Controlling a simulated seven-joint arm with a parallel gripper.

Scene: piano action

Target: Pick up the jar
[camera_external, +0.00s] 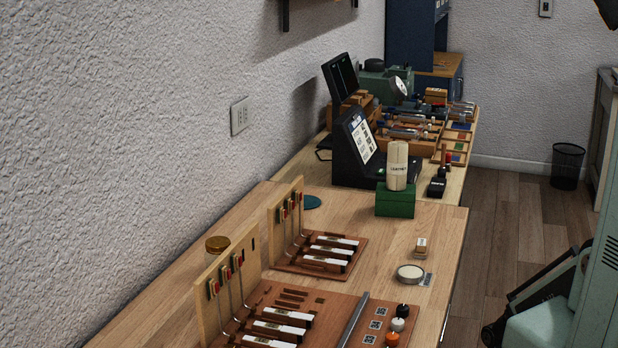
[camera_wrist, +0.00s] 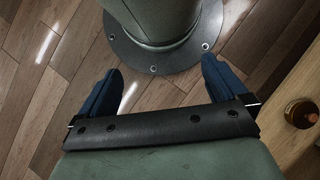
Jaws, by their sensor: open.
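A jar with a gold lid (camera_external: 217,244) stands on the bench at the lower left, between the wall and an upright wooden panel. The panel hides most of its body. In the wrist view, an amber round jar-like object (camera_wrist: 302,113) sits on wood at the right edge; I cannot tell whether it is the same jar. My gripper (camera_wrist: 162,70) is open and empty, its blue fingers spread wide over the floor near my base. In the external view, green and black parts of my arm show at the lower right, off the bench and well away from the jar.
Wooden panels with key mechanisms (camera_external: 322,253) crowd the near bench. A pale cylinder (camera_external: 398,165) stands on a green box (camera_external: 396,203). A round tin (camera_external: 410,272) lies near the right edge. Screens and tool trays fill the far bench. The floor (camera_external: 505,220) is clear there.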

